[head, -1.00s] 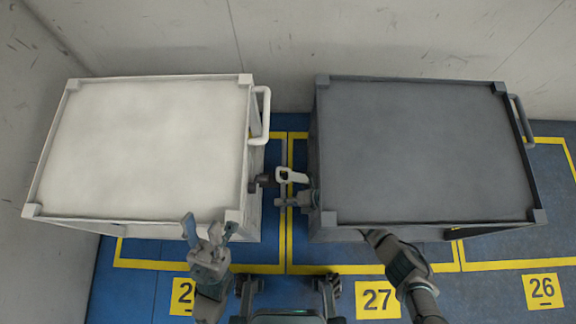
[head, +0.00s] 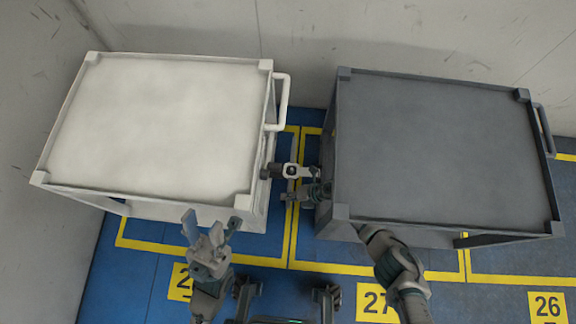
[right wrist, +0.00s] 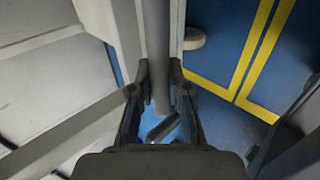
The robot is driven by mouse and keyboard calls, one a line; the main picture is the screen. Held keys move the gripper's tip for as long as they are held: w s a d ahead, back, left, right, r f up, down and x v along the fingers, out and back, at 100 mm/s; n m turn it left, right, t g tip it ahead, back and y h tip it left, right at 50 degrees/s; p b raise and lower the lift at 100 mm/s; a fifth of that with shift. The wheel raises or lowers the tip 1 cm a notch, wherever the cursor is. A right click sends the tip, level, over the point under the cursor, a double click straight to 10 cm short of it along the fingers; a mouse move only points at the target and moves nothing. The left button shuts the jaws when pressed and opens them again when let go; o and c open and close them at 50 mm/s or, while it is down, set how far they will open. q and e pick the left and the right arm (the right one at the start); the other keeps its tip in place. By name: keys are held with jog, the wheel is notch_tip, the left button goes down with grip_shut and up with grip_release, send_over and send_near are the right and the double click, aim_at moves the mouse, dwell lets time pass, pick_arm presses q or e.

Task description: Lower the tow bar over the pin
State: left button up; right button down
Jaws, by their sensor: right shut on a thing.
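The tow bar (head: 309,171) reaches from the dark grey cart (head: 440,150) toward the white cart (head: 165,125). Its pale eye (head: 291,171) lies flat beside the dark coupling (head: 270,172) on the white cart's side. A dark spot, seemingly the pin (head: 291,171), shows inside the eye; how far down the eye sits cannot be told. My right gripper (head: 293,194) reaches under the grey cart's near edge and is shut on the bar. In the right wrist view its fingers flank a grey bar (right wrist: 157,45). My left gripper (head: 207,231) is open and empty before the white cart.
The gap between the carts is narrow, with blue floor and yellow bay lines (head: 294,225). The white cart's handle (head: 281,103) juts into the gap. Walls stand behind and at the left.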

jog(key=shift+d+f, duration=0.25)
jog(key=shift+d, duration=0.1)
jog(key=c, duration=1.1)
grip_release()
jog(key=shift+c, duration=0.2)
jog(key=shift+o, duration=0.2)
jog(key=shift+a, duration=0.1)
jog(key=shift+r, duration=0.1)
jog(key=shift+a, duration=0.1)
